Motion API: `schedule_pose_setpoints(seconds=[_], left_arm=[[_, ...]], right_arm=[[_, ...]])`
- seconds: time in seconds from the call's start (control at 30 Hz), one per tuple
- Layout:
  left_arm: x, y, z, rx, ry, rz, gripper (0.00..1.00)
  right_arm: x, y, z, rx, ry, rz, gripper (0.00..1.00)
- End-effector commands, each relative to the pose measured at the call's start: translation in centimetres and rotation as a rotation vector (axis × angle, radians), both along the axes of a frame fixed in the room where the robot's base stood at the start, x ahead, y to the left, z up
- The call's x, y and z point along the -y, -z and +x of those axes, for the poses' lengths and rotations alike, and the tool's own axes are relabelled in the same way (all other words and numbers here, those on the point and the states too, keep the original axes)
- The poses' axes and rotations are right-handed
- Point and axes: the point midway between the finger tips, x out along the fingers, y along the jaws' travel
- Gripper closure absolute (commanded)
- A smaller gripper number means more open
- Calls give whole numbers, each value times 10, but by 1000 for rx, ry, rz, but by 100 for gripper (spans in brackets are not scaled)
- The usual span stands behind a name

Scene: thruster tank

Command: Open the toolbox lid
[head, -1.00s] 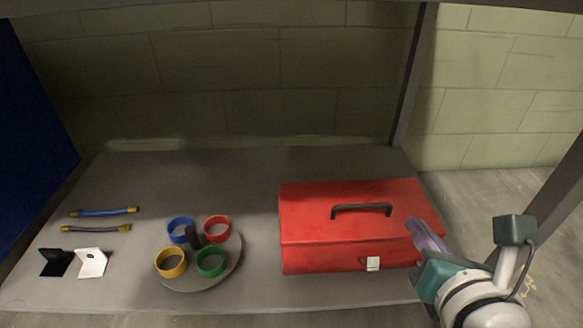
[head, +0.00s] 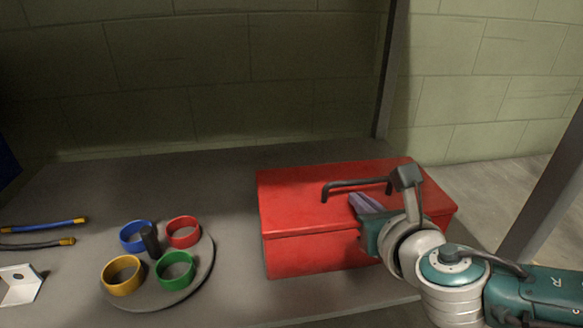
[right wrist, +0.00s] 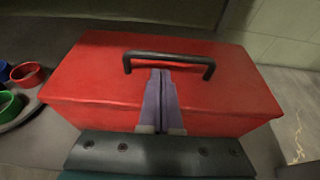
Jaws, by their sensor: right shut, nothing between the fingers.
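The red toolbox (head: 310,247) sits on the grey shelf with its lid (head: 290,200) down. It also shows in the right wrist view (right wrist: 95,85). A dark handle (head: 345,186) stands on top of the lid. My right gripper (head: 358,202) is over the lid, its purple fingers together and empty. In the right wrist view its fingertips (right wrist: 160,78) point at the middle of the handle (right wrist: 170,56), just short of it or under it; I cannot tell if they touch. The front latch is hidden behind my right gripper and arm. My left gripper is not in view.
Left of the toolbox is a round grey tray (head: 203,262) with blue, red, yellow and green rings around a dark post. Two cables (head: 42,227) and a white bracket (head: 20,285) lie farther left. A metal post (head: 388,75) stands behind the toolbox.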

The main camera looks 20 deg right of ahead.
Motion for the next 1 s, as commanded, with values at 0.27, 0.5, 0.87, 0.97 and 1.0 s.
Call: schedule_pose_setpoints(seconds=[0.27,0.5,0.87,0.97,1.0], left_arm=[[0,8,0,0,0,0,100],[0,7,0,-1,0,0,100],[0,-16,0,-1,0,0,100],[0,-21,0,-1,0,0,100],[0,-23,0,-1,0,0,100]], right_arm=[[3,4,11,0,0,0,100],[3,3,11,-1,0,1,100],[3,-7,6,-50,0,12,100],[3,-9,5,-59,0,15,100],[3,-10,5,-64,0,16,100]])
